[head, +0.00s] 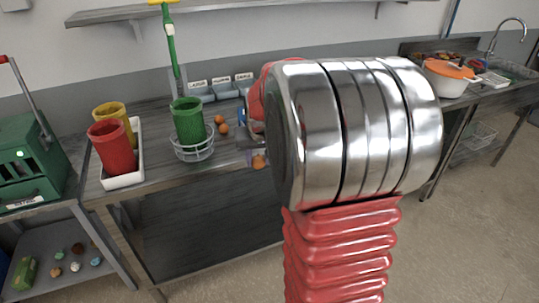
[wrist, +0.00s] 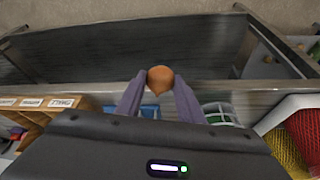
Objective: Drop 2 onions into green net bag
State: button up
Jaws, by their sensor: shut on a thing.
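My gripper (wrist: 158,85) is shut on an orange-brown onion (wrist: 160,76), with one finger on each side. In the head view this onion (head: 259,162) shows just left of my arm, near the front edge of the workbench; my arm hides most of the gripper. The green net bag (head: 188,120) stands upright, open at the top, in a white wire holder (head: 195,153) to the left of the gripper. Two more onions, an upper one (head: 218,119) and a lower one (head: 223,129), lie on the bench just right of the bag. The bag's inside cannot be seen.
A red net bag (head: 111,148) and a yellow one (head: 112,112) stand in a white tray (head: 124,180) at left. Labelled bins (head: 221,88) line the back. A green tool (head: 172,50) rises behind the green bag. A green machine (head: 28,155) stands far left.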

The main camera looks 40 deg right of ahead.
jog(key=w+a+f+n, duration=0.2)
jog(key=a+f, duration=0.1)
jog(key=a, duration=0.6)
jog(key=w+a+f+n+y, duration=0.1)
jog(key=w+a+f+n, duration=0.1)
jog(key=a, duration=0.6)
jog(key=w+a+f+n+y, duration=0.1)
jog(key=a+f, duration=0.3)
jog(key=a, duration=0.5)
jog(key=shift+w+a+f+n+t, duration=0.3)
jog(key=shift+w+n, duration=0.1)
jog(key=shift+w, duration=0.2)
